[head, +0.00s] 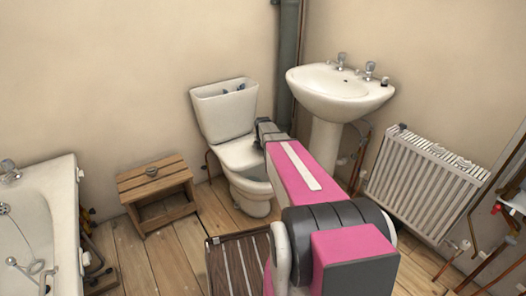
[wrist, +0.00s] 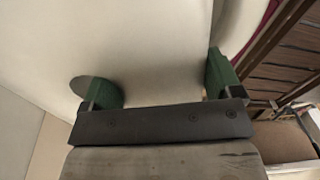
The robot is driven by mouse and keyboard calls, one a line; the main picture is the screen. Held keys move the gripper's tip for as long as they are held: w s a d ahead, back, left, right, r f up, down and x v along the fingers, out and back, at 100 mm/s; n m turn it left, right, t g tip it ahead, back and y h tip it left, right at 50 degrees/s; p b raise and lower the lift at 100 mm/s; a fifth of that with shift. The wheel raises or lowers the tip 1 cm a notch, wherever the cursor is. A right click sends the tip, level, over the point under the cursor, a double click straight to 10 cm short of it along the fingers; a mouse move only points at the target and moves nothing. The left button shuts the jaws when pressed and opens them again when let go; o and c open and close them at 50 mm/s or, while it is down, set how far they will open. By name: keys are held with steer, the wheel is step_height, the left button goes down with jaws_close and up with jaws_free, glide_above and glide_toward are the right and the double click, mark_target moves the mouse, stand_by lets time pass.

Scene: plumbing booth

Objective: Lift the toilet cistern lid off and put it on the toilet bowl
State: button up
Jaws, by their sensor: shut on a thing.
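The white toilet cistern (head: 225,110) stands against the wall with its top open and dark fittings showing inside. The toilet bowl (head: 250,187) is in front of it, partly behind my pink arm. In the wrist view my gripper (wrist: 158,82) has its two green fingers wide apart, shut on the cistern lid, a broad pale surface (wrist: 150,50) between them. In the head view the lid is hard to tell from the white of the bowl's top. I cannot tell whether the lid touches the bowl. My fingertips are not clear there.
A wooden step stool (head: 157,195) and bathtub (head: 45,215) stand to the left. A pedestal basin (head: 338,95) and radiator (head: 424,182) stand to the right. A slatted dark mat (head: 235,263) lies on the floor before the toilet. Pipes run along the walls.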

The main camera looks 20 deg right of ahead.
steer(key=shift+f, duration=2.95)
steer(key=o, duration=1.7)
steer(key=shift+f, duration=0.1)
step_height(320, 180, up, 11)
steer(key=shift+f, duration=0.1)
steer(key=s+a+m, duration=0.3)
steer(key=s+m, duration=0.4)
steer(key=s, duration=0.1)
steer(key=s+a+r+m, duration=0.1)
steer(key=s+a+m, duration=0.3)
steer(key=s+m, duration=0.3)
steer(key=s+a+r+m, duration=0.1)
steer(key=s+a+m, duration=0.2)
steer(key=s+m, duration=0.4)
steer(key=shift+s+a+r+m, duration=0.1)
steer(key=shift+s+m, duration=0.05)
steer(key=shift+s, duration=0.65)
steer(key=shift+s+a+m, duration=0.1)
steer(key=shift+s+m, duration=0.05)
steer(key=shift+s, duration=0.65)
